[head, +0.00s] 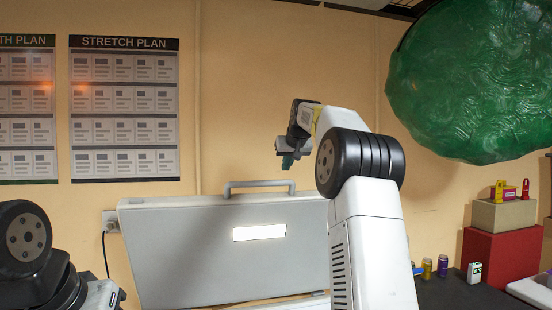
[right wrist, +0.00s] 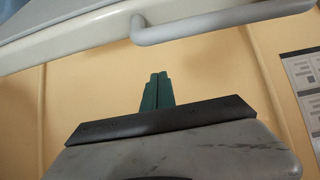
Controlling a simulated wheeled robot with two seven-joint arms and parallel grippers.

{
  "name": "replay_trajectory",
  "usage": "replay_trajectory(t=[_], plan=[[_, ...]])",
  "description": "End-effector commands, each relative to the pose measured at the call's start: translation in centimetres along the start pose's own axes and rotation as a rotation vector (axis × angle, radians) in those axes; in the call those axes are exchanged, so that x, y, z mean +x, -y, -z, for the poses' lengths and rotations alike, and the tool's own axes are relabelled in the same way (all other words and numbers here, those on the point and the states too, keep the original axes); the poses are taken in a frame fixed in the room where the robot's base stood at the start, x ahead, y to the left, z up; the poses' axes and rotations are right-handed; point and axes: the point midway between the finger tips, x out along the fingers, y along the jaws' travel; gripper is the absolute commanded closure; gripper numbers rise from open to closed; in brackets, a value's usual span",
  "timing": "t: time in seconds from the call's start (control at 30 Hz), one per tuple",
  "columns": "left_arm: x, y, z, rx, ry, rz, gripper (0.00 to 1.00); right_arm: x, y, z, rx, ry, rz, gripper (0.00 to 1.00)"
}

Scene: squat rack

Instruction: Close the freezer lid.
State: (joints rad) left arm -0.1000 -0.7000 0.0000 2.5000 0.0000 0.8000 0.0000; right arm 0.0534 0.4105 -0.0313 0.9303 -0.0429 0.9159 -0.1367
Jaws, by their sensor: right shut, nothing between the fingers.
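The freezer lid (head: 185,250) is a pale grey panel standing raised against the wall, with a bright rectangle on its face. Its grey bar handle (head: 259,184) runs along the top edge. My right gripper (head: 288,162) has green fingers and is shut and empty, just above the right end of the handle. In the right wrist view the shut fingers (right wrist: 157,82) point toward the handle (right wrist: 225,20) and the lid's edge (right wrist: 75,38), apart from both in the picture. The freezer body is mostly hidden below the lid. My left gripper is out of view.
A wall with stretch-plan posters (head: 124,108) is behind the lid. A large green textured shape (head: 475,80) hangs at upper right. At lower right are a red box (head: 498,255), a tan box (head: 503,215), and cans (head: 442,267) on a dark surface. The wall socket (head: 111,222) has a cord.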

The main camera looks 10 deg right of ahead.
Motion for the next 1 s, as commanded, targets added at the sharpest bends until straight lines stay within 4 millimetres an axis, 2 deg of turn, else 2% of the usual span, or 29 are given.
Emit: replay_trajectory(t=[0.1,0.2,0.5,1.0], plan=[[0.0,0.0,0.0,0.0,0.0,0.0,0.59,2.4,0.0,-0.1,0.0,0.002,0.0,1.0],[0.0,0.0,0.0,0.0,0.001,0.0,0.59,1.5,-0.1,-1.0,0.001,-0.001,0.0,1.0],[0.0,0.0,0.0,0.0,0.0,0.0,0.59,0.8,0.0,-3.3,0.001,-0.001,0.0,1.0],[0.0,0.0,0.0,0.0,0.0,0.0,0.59,0.7,0.0,-3.8,0.0,-0.001,0.0,1.0]])
